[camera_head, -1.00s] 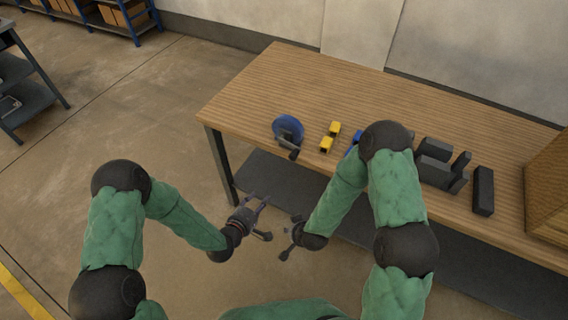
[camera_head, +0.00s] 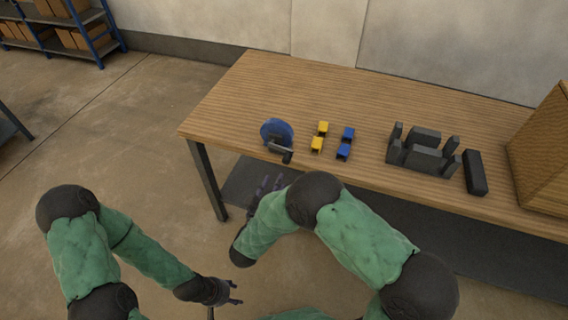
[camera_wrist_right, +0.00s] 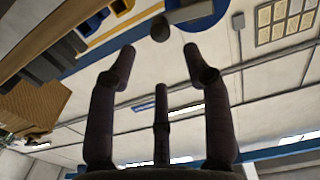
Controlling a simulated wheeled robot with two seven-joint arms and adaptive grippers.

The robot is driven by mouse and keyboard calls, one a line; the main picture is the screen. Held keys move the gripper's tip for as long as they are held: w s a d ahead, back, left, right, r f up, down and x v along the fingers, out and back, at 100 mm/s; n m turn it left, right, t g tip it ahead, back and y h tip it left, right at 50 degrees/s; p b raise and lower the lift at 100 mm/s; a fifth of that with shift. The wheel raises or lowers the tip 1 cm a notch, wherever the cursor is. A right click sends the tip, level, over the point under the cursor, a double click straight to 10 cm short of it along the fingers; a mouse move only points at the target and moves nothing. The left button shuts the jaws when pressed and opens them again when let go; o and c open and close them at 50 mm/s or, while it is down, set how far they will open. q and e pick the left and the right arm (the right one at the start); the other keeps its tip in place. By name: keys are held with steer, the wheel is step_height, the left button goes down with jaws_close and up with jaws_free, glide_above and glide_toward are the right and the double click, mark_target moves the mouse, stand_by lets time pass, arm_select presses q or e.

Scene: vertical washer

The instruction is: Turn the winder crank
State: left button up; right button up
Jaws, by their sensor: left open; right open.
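The winder (camera_head: 277,132) is a blue disc standing at the front left of the wooden table. Its dark crank (camera_head: 281,153) sticks out over the table's front edge. The blue disc (camera_wrist_right: 197,12) and the round dark end of the crank handle (camera_wrist_right: 160,28) also show at the top of the right wrist view. My right gripper (camera_head: 268,183) is in front of and below the crank, apart from it. Its fingers (camera_wrist_right: 158,60) are spread and empty. My left gripper (camera_head: 236,292) is low over the floor, open and empty, away from the table.
The table behind the winder is clear.

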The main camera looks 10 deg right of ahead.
mark_target(285, 163)
steer(key=b+x, duration=0.2)
steer(key=x, duration=0.6)
steer(key=shift+d+f, duration=0.1)
steer(key=shift+d, duration=0.05)
steer(key=shift+w+d+b, duration=0.35)
steer(key=shift+w, duration=0.3)
steer(key=shift+c, duration=0.3)
jaws_close()
